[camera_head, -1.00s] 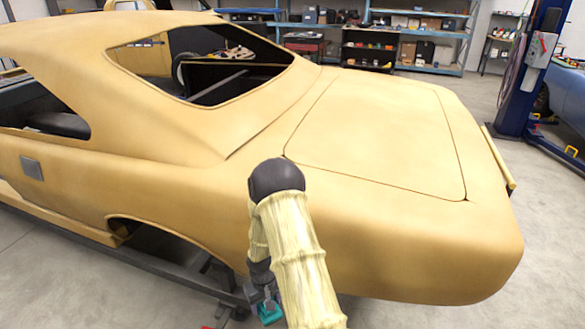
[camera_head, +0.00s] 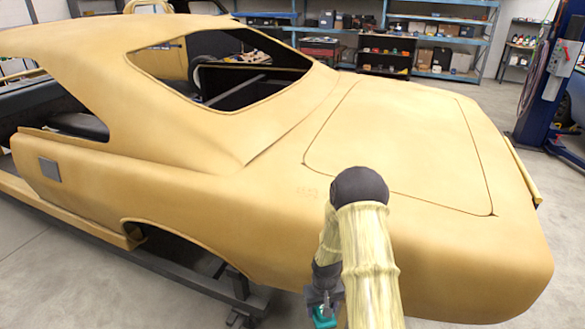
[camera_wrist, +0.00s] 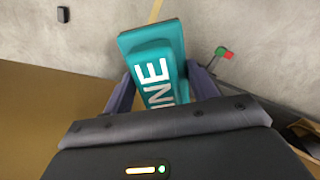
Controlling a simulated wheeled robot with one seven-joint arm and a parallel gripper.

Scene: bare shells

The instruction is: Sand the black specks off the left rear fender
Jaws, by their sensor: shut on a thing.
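The tan car shell's left rear fender (camera_head: 250,225) runs along the near side in the head view, above the wheel opening.
A grey stand (camera_head: 240,292) carries the shell. The trunk lid (camera_head: 400,140) lies flat beyond the fender. A blue lift post (camera_head: 550,75) stands at the right and shelves (camera_head: 430,50) at the back. In the wrist view, a green and red item (camera_wrist: 224,54) lies on the floor.

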